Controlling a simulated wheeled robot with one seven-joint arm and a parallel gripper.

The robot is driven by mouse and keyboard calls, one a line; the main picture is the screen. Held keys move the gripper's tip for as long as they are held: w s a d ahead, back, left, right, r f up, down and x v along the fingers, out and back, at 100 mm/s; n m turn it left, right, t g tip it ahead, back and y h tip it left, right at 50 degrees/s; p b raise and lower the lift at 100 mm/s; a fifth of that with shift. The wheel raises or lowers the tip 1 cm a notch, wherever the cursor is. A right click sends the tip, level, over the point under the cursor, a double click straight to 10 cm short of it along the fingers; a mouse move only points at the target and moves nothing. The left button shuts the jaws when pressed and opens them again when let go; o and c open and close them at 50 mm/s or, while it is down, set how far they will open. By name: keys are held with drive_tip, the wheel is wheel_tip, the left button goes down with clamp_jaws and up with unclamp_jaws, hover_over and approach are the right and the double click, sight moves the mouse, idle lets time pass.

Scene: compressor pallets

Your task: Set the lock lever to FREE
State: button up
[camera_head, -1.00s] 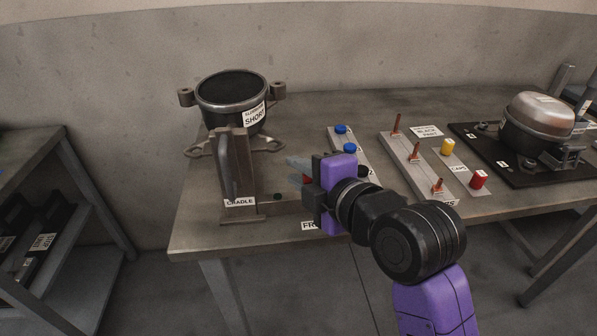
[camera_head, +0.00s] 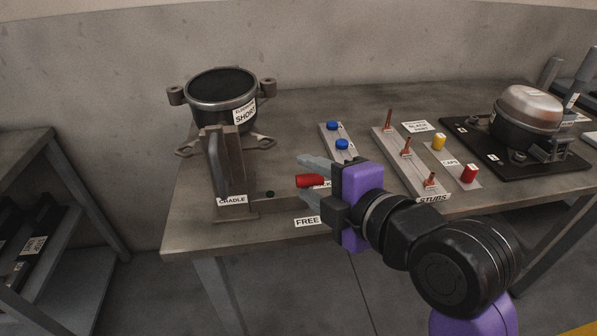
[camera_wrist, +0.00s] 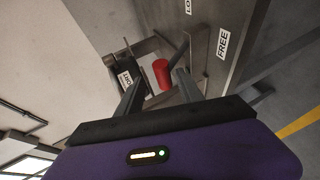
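The red grip of the lock lever (camera_head: 312,181) stands by the table's front part, right of the cradle (camera_head: 229,188). It points toward the label reading "LOCK", which is partly hidden behind my gripper. The "FREE" label (camera_head: 307,221) is nearer the table edge, and it also shows in the wrist view (camera_wrist: 222,43). My gripper (camera_head: 301,177) is open, with one grey finger on each side of the red grip. In the wrist view the red grip (camera_wrist: 161,73) lies between the fingers, with gaps visible; contact is not clear.
Behind my gripper is a strip with blue caps (camera_head: 333,126), then a stubs board (camera_head: 408,160), yellow and red caps (camera_head: 469,172), and a compressor (camera_head: 530,115) on a black plate.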

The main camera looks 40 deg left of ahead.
drive_tip(key=shift+v, duration=1)
drive_tip(key=shift+w, duration=0.15)
